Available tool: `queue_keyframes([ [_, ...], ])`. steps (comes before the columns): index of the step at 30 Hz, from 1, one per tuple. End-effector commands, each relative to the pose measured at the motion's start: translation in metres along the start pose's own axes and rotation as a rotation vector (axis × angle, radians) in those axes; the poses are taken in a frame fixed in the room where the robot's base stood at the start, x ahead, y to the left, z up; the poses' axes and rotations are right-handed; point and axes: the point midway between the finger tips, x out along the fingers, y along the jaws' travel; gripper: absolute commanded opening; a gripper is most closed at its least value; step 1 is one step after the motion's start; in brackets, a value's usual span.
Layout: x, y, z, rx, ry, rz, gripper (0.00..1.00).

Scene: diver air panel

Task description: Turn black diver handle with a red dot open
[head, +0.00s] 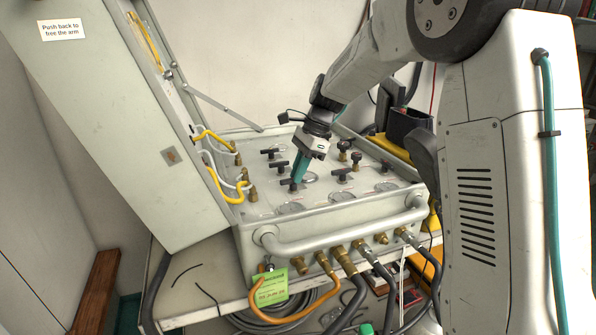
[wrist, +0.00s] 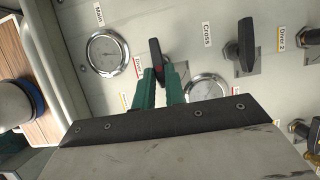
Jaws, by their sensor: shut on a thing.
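My gripper (wrist: 160,88) has green fingers, and in the wrist view they close on the lower end of a black handle (wrist: 156,52). The handle stands upright in that picture, beside a label (wrist: 138,65) that is mostly hidden and shows some red. In the head view my gripper (head: 299,172) reaches down to the panel (head: 330,210), at a black handle (head: 289,186) in the row nearest the front. The handle's base is hidden by the fingers.
A round gauge (wrist: 108,53) lies left of the fingers, and another gauge (wrist: 207,88) lies close on their right. A second black handle (wrist: 246,45) stands further right. A pipe rail (head: 340,233) runs along the panel's front. The open lid (head: 120,110) rises at left.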

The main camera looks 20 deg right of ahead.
Motion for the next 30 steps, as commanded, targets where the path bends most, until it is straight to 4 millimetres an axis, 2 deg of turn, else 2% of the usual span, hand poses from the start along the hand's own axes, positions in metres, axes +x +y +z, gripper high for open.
queue_keyframes([
  [11, -0.001, -0.003, 0.000, -0.115, 0.002, 0.046, 0.00],
  [30, 0.001, -0.011, 0.003, -0.654, 0.004, 0.269, 0.00],
])
